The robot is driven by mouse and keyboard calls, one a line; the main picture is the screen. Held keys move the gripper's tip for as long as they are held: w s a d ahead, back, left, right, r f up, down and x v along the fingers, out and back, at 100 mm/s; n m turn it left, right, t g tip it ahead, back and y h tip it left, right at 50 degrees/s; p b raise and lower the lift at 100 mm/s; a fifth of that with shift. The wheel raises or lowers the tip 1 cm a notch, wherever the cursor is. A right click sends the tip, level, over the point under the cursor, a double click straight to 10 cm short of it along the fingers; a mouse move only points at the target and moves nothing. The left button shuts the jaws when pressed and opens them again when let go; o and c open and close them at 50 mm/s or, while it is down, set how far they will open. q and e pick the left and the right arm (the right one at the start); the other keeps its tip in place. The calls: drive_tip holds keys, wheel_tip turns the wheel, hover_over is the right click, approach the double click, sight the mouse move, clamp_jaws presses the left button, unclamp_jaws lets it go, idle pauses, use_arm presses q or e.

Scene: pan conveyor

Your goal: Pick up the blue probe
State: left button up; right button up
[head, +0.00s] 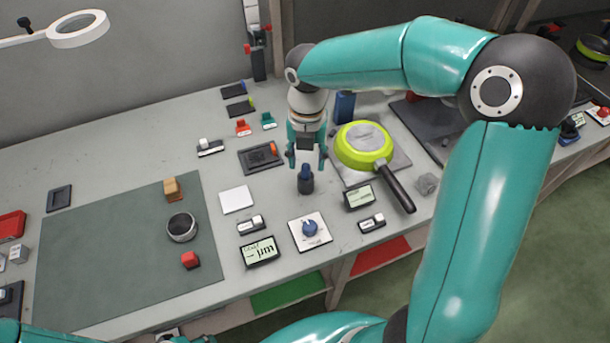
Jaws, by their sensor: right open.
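The blue probe (305,172) appears to be the small dark-blue upright piece standing in a dark round holder (306,186) near the middle of the bench. My right gripper (307,162) reaches in from the right and points down over it. Its fingers are open, one to each side of the probe's top in this view. I cannot tell whether they touch it or how far above it they are. My left gripper is not in view; only teal parts of my own body show along the bottom edge.
A green pan (364,144) with a dark handle lies on a grey plate (398,162) close right of the gripper. A blue block (344,106) stands behind. A blue knob (310,227) on a white plate and small displays (261,251) lie in front. A dark-green mat (110,250) covers the left.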

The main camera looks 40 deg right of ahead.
sight(305, 164)
drive_tip(key=f, duration=0.3)
drive_tip(key=shift+w+f, duration=0.2)
drive_tip(key=shift+f, duration=0.1)
clamp_jaws()
drive_tip(key=shift+r, duration=0.1)
